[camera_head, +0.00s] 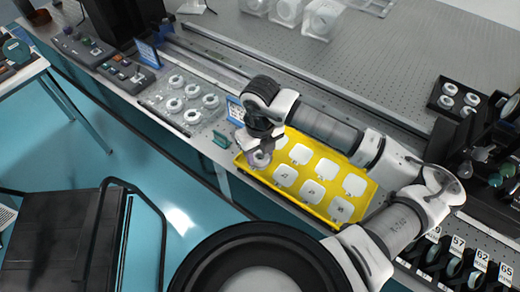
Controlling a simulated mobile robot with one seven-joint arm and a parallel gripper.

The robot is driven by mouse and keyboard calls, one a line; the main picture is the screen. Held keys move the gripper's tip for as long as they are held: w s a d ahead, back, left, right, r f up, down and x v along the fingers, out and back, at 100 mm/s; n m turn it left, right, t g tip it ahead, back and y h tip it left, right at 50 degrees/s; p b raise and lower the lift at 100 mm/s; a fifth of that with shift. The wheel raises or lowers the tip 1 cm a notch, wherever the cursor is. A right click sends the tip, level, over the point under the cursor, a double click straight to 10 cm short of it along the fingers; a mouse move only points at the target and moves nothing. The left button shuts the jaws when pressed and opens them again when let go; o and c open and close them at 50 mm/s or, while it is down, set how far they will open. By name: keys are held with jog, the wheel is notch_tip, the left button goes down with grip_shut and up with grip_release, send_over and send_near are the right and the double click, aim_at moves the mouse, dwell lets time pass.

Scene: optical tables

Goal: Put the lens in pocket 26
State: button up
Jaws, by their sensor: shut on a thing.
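My gripper (261,151) is over the left end of a yellow tray (305,172), pointing down. It is shut on a small round lens (261,159) in a pale ring mount, seen at the tray's left corner. Whether the lens touches the tray I cannot tell. The fingers are small and partly hidden by the wrist. The tray holds several white squarish pads with small marks. A rack of slots with number cards (480,260) stands at the bottom right; 57, 62 and 65 are readable. No card reading 26 can be made out.
A clear plate with several ring parts (188,102) lies left of the tray. A black tray of round parts (457,98) and dark mounts (485,165) stand at the right. Clear boxes (305,14) are at the back. The perforated tabletop (370,60) behind my arm is mostly free.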

aim_at(260, 156)
jog(key=shift+f, duration=0.2)
jog(key=o, duration=1)
jog(key=shift+r, duration=0.1)
notch_tip(260, 156, up, 12)
jog(key=shift+r+b, duration=0.15)
jog(key=shift+b, duration=0.9)
